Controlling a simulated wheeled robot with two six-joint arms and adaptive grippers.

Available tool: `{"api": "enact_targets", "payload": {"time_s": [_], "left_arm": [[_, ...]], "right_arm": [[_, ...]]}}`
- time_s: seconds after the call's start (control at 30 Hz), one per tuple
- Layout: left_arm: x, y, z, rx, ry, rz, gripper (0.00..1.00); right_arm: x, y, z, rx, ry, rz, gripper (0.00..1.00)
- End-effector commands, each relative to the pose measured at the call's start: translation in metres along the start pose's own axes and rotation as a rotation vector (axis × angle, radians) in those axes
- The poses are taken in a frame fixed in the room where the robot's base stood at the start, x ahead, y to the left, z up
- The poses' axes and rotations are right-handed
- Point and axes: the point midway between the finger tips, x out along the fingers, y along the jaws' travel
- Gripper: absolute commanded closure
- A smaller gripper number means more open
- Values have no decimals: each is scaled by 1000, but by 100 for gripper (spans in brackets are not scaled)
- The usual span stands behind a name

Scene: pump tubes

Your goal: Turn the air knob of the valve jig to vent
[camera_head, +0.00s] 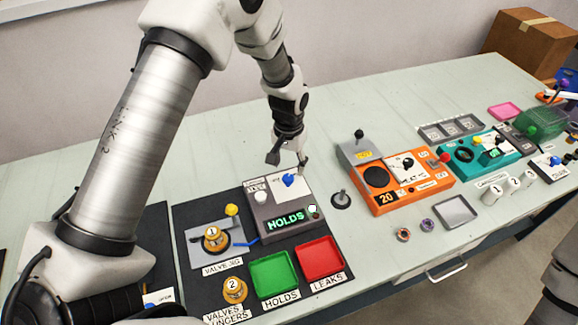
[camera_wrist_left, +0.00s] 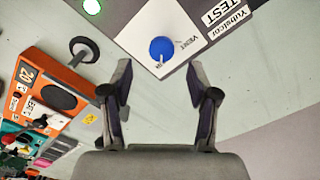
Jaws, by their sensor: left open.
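The valve jig's grey box (camera_head: 265,213) stands on a dark mat with a lit green HOLDS display. Its blue air knob (camera_head: 290,180) sits on a white plate at the back right of the box. In the left wrist view the knob (camera_wrist_left: 162,46) shows a white mark pointing at a small label at the plate's near corner. The VENT label is to the right of the knob there. My left gripper (camera_head: 288,165) is open and empty just behind and above the knob, fingers apart to either side, not touching it. My right gripper is out of view.
A brass valve (camera_head: 213,240) marked 1 sits in the jig's holder; another (camera_head: 234,290) marked 2 stands in front. Green (camera_head: 272,275) and red (camera_head: 320,259) trays lie in front of the box. A black-knobbed lever (camera_head: 341,199) and an orange device (camera_head: 430,190) stand to the right.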

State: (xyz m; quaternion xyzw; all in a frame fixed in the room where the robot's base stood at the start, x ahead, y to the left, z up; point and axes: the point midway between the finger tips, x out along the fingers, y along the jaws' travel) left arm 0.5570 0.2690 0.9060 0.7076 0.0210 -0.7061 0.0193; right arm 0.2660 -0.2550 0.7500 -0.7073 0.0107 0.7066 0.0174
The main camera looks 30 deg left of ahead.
Motion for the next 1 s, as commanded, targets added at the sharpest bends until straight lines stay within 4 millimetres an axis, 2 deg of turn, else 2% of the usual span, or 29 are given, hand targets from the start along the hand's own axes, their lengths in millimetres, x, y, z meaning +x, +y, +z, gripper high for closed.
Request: {"api": "enact_targets", "payload": {"time_s": [0.1, 0.23, 0.33, 0.53, 0.57, 0.7, 0.73, 1.0], "left_arm": [[23, 0, 1, 0, -4, 0, 40], [43, 0, 0, -1, -1, 0, 40], [50, 0, 0, -1, -1, 0, 40], [51, 0, 0, 0, 0, 0, 40], [51, 0, 0, 0, 0, 0, 47], [51, 0, 0, 0, 0, 0, 97], [51, 0, 0, 0, 0, 0, 100], [51, 0, 0, -8, 1, 0, 100]], "right_arm": [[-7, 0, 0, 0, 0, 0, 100], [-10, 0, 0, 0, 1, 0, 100], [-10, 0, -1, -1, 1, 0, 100], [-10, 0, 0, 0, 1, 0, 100], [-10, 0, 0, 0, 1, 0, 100], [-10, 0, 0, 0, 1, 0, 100], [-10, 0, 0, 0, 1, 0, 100], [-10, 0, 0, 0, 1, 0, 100]]}}
